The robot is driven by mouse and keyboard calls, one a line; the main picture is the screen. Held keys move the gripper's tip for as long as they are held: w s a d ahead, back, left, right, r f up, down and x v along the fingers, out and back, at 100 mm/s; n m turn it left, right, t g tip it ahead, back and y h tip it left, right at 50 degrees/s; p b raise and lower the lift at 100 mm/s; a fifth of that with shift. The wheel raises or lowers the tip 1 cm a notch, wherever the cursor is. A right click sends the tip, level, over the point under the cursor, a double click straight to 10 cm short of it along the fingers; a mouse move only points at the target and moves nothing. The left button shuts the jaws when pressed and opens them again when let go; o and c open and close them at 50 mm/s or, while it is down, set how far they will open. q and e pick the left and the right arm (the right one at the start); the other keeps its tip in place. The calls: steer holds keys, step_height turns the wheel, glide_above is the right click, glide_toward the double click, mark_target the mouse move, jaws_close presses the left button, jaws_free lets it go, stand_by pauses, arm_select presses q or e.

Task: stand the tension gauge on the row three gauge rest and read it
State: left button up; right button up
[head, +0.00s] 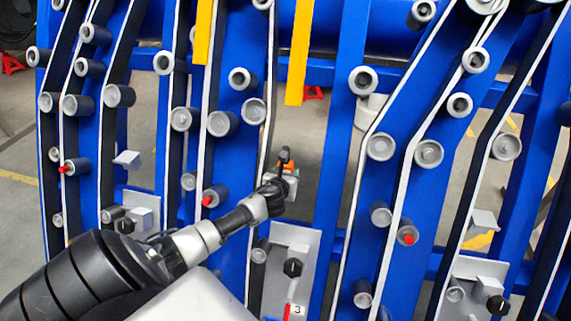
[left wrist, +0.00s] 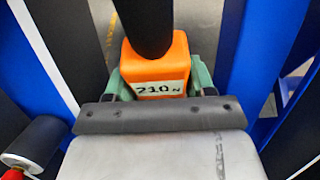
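The tension gauge (head: 289,166), orange with a dark upright part, is at the end of my left arm in the head view. In the left wrist view the gauge (left wrist: 155,60) shows a label reading 210 N. My left gripper (left wrist: 158,82) has its green pads against both sides of it and is shut on it. The row three plate (head: 292,240), with a small label 3 (head: 297,310), is just below the gripper. The row three rest is hidden or merged with the gripper, so I cannot tell whether the gauge touches it. My right gripper is not in view.
Blue uprights with belts and grey rollers stand on both sides of the gauge. Similar small grey ledges show at left (head: 127,158) and right (head: 484,220). Yellow bars (head: 300,50) hang above. A red-tipped roller (head: 213,196) is close to my left arm.

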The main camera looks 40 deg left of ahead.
arm_select(q)
steer(key=o, duration=0.4)
steer(key=v, duration=1.1)
